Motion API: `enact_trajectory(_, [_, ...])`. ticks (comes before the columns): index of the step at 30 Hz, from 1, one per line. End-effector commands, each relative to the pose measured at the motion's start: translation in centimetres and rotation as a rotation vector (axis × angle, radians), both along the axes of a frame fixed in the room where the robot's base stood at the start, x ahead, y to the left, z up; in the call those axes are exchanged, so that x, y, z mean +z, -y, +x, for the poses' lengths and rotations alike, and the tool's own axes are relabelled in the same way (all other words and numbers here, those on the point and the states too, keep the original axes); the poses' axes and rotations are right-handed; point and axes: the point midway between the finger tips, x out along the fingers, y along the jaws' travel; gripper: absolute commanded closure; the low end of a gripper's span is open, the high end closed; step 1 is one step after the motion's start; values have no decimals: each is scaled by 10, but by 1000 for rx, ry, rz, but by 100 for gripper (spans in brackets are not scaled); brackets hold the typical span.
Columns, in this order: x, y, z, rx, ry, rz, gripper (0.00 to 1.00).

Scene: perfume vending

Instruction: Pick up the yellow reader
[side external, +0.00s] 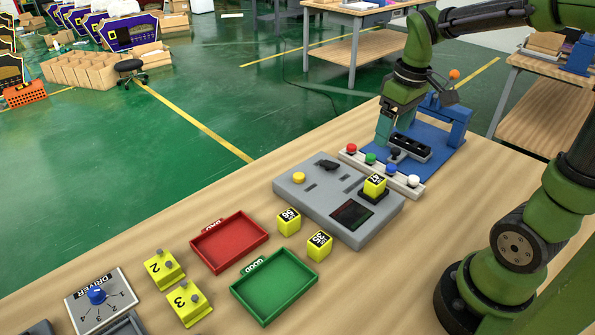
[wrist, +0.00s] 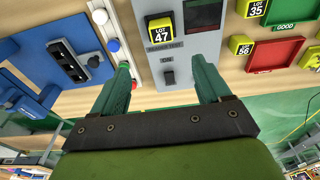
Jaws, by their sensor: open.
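Yellow cubes marked 56 (side external: 288,222) and 35 (side external: 319,246) stand on the table beside the trays. Yellow blocks with grey knobs, marked 2 (side external: 163,269) and 3 (side external: 187,301), are at the lower left. My gripper (wrist: 163,72) is open and empty, its fingers pointing down near the far end of the button row.
The strip of coloured buttons (side external: 380,171) and a blue fixture (side external: 443,142) are close to my gripper. A red tray (side external: 229,242), a green GOOD tray (side external: 274,287) and a DRIVER dial panel (side external: 97,299) lie farther left.

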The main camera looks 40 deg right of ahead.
Motion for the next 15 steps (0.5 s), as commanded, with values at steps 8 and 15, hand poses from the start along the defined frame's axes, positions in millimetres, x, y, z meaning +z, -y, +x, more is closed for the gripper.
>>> enact_trajectory(8, [-62, -1, 6, -3, -6, 2, 23])
enact_trajectory(15, [-96, -1, 11, -4, -1, 2, 23])
